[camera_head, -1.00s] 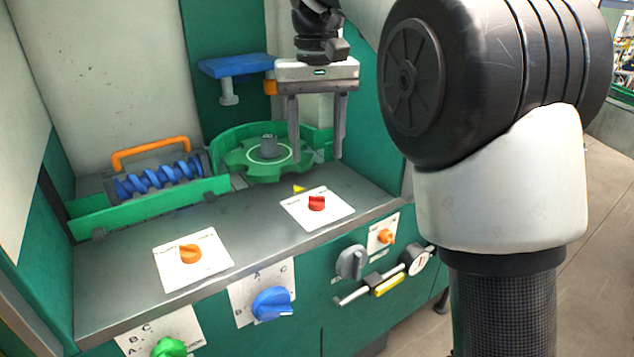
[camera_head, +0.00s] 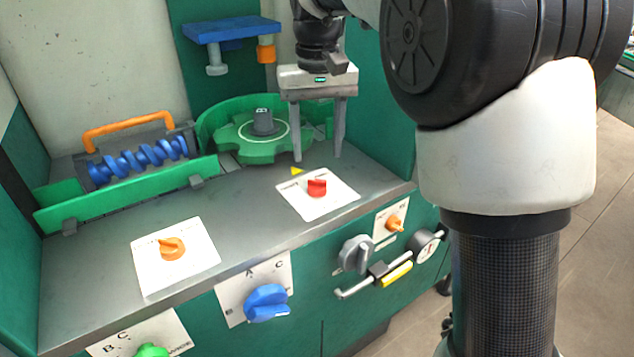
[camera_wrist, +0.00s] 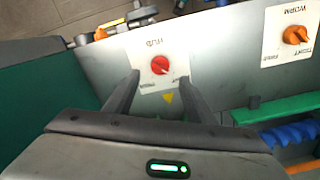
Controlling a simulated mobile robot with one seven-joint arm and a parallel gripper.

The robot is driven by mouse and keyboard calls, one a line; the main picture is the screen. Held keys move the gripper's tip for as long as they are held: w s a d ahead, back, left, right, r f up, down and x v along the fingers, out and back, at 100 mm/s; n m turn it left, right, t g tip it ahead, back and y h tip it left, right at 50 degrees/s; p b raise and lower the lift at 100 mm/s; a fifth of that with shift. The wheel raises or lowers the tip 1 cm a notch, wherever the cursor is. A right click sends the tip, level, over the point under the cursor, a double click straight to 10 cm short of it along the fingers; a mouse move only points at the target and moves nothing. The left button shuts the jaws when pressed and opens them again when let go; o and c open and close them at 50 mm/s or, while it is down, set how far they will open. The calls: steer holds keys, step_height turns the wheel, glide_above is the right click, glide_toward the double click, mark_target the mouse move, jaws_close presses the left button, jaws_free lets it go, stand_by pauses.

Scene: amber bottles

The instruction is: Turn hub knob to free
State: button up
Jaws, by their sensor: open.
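The hub knob (camera_head: 317,187) is red and sits on a white plate (camera_head: 335,204) on the grey shelf. In the wrist view the plate reads HUB upside down, and the red knob (camera_wrist: 160,65) shows between my fingertips. The plate's smaller lettering is too small to read surely. My gripper (camera_head: 318,158) is open and empty, pointing down, with its fingertips above and apart from the knob. The green star wheel (camera_head: 262,148) with a grey centre hub (camera_head: 263,121) stands behind, partly hidden by a finger.
An orange knob (camera_head: 172,248), on a plate reading WORM in the wrist view, lies left. A blue worm screw (camera_head: 138,160) and green rail (camera_head: 125,195) stand behind it. The front panel carries a blue knob (camera_head: 266,302), a grey knob (camera_head: 354,255) and a yellow-gripped handle (camera_head: 396,273).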

mark_target(317, 180)
step_height(317, 180, down, 8)
steer(key=shift+f+b, duration=0.1)
steer(key=shift+b, duration=0.7)
steer(key=c, duration=1)
